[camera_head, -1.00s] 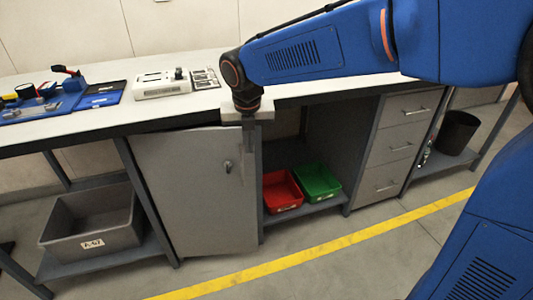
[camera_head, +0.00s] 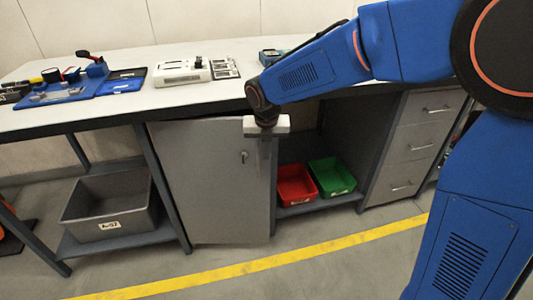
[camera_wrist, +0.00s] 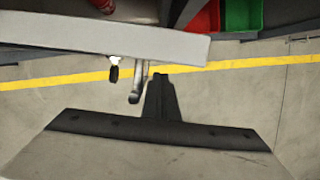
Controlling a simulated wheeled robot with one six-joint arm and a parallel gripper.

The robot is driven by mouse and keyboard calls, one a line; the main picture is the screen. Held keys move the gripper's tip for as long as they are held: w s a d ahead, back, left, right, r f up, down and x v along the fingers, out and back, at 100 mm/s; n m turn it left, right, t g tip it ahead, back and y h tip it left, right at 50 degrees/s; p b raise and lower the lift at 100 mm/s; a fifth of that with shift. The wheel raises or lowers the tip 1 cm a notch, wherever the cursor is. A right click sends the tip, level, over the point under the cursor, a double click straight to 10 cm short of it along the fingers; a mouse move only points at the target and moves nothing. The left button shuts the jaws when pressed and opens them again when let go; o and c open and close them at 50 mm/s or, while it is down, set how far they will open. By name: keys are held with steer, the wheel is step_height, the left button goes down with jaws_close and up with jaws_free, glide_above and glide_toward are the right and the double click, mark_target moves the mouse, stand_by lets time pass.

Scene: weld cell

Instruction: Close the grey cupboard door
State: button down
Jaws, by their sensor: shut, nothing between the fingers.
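The grey cupboard door (camera_head: 205,185) stands under the bench, left of the open bay, and looks partly open. Its small handle (camera_head: 244,157) is near its right edge. In the wrist view I look down on the door's pale top edge (camera_wrist: 100,35), with the handle (camera_wrist: 135,95) and a small dark lock piece (camera_wrist: 113,72) on its outer face. My gripper (camera_head: 265,155) points down in front of the door near its right edge. In the wrist view my gripper (camera_wrist: 160,80) is shut and empty, just right of the handle. I cannot tell whether it touches the door.
A red bin (camera_head: 297,185) and a green bin (camera_head: 332,178) sit on the shelf right of the door. Grey drawers (camera_head: 412,145) stand farther right. A grey crate (camera_head: 110,205) is at left. The bench top (camera_head: 150,105) is above. Floor with a yellow line (camera_head: 250,266) is clear in front.

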steer(key=shift+w, duration=0.65)
steer(key=w, duration=0.5)
steer(key=shift+a, duration=0.2)
steer(key=shift+s, duration=0.1)
